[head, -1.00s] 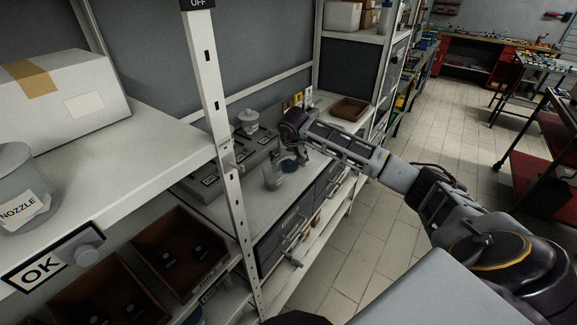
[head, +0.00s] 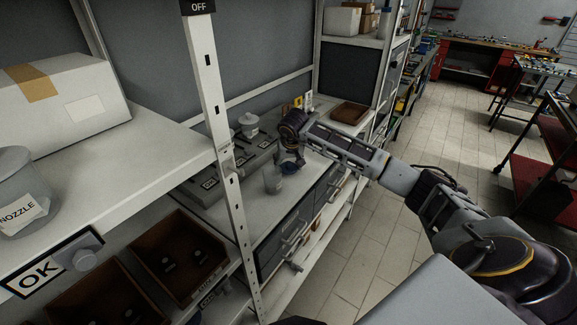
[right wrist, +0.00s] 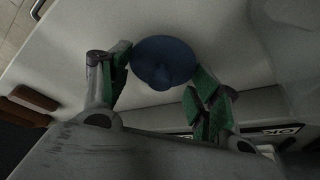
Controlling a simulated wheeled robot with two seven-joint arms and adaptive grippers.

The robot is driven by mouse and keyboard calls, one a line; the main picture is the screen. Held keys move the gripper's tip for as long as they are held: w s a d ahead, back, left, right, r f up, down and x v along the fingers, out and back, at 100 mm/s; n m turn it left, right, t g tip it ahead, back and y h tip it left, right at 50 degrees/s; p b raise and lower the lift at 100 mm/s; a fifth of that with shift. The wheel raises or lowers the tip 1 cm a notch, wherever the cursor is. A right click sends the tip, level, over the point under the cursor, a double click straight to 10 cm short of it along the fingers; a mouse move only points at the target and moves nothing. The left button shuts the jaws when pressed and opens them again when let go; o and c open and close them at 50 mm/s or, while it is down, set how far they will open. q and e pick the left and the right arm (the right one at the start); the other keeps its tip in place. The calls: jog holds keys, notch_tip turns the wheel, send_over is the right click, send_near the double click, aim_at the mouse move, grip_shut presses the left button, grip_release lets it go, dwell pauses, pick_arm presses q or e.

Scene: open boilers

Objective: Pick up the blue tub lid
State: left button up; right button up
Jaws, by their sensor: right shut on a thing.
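The blue tub lid (right wrist: 163,62) is a round blue disc with a raised middle in the right wrist view. It sits between the two green-padded fingers of my right gripper (right wrist: 161,75), which is shut on it. In the head view my right gripper (head: 291,158) hangs over the grey worktop, with the blue lid (head: 290,168) at its fingertips, partly hidden. Whether the lid is clear of the surface is hard to tell. My left gripper is out of view.
A white rack post (head: 213,95) stands left of the worktop. A lidded jar (head: 249,124) stands behind, and a brown tray (head: 349,112) lies at the back right. Drawers (head: 285,235) are below the worktop. Open tiled floor (head: 400,235) lies to the right.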

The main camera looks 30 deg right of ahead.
aim_at(289, 162)
notch_tip(289, 162, up, 7)
jog(key=shift+f+b, duration=0.2)
jog(key=shift+b, duration=0.4)
jog(key=shift+r, duration=1.35)
jog(key=shift+r, duration=0.1)
